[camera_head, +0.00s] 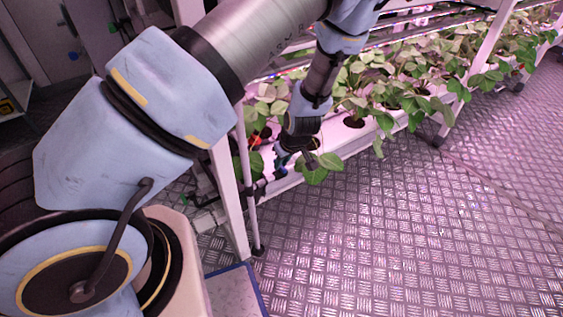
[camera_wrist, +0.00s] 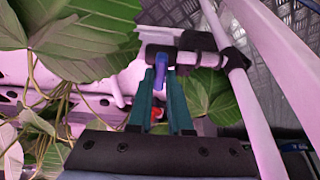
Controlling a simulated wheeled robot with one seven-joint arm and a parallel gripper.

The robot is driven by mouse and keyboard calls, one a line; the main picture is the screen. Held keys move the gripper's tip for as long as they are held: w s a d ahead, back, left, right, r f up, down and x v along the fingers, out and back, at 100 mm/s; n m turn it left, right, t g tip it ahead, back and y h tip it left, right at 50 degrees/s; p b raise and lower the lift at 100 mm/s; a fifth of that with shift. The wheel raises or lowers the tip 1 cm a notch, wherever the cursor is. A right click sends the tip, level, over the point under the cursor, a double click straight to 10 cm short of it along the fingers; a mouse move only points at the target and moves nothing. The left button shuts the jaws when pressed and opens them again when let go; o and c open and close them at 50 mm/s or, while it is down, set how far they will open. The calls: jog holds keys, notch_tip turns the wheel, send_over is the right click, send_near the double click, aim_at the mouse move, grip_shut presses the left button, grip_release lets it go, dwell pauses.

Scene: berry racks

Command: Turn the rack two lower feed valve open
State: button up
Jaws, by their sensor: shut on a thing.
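A small blue valve handle (camera_wrist: 159,74) sits on a black fitting (camera_wrist: 188,57) in the wrist view. The fitting clamps beside a thin white pipe. My gripper (camera_wrist: 161,78) has its two teal fingers on either side of the blue handle and is shut on it. The handle lies roughly along the line of the fingers; its exact angle is hard to judge. In the head view my gripper (camera_head: 284,158) is low at the near end of the lower planting channel (camera_head: 330,146), where my wrist and leaves hide the handle.
Leafy plants (camera_head: 385,90) fill the channel, and large leaves (camera_wrist: 85,40) crowd the left of the wrist view. A thin white pipe (camera_wrist: 229,50) and a white rack post (camera_head: 229,195) stand close by. The patterned metal floor (camera_head: 400,230) is clear at the right.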

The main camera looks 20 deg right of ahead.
grip_shut()
